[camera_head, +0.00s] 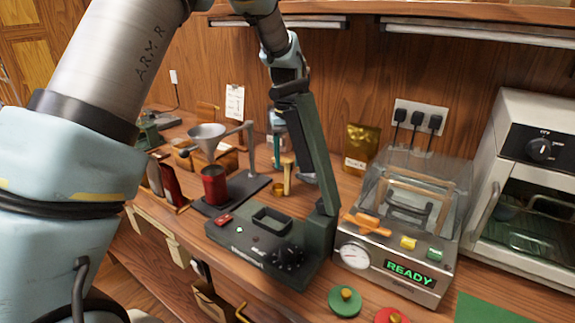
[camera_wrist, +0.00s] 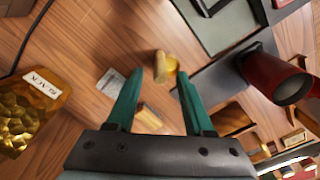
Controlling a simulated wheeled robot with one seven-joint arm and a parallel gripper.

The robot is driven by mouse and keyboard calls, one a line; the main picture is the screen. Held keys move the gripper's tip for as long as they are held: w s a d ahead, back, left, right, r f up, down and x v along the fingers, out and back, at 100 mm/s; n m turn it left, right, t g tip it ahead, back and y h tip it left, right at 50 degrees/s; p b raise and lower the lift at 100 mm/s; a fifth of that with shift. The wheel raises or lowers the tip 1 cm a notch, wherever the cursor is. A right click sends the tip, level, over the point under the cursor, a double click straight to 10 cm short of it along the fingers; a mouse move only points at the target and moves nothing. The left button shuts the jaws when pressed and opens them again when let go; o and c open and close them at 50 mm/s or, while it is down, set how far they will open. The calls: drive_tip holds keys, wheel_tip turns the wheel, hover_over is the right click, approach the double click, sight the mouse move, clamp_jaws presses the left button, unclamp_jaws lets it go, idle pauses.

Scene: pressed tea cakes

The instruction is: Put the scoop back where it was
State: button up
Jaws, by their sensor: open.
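A small brass scoop (camera_wrist: 165,66) lies on the wooden counter in the wrist view, beyond and between my fingertips. In the head view, a brass cup (camera_head: 279,188) with a pale upright piece beside it looks like the same scoop. My gripper (camera_head: 276,155) reaches down over the back of the counter, partly behind a tall dark green column. In the wrist view, its two teal fingers (camera_wrist: 157,95) are spread apart with nothing held. A pale wooden piece (camera_wrist: 148,118) shows between them. I cannot tell which spot the scoop came from.
The dark green machine (camera_head: 262,240) stands in front, its column close to my gripper. A red canister (camera_head: 214,184) under a funnel (camera_head: 208,136) is at left. A gold bag (camera_head: 360,146) and a clear-lidded machine reading READY (camera_head: 398,272) are at right.

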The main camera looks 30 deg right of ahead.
wheel_tip(320, 180, up, 10)
drive_tip(key=b, duration=0.2)
drive_tip(key=shift+r, duration=0.2)
drive_tip(key=shift+s, duration=0.1)
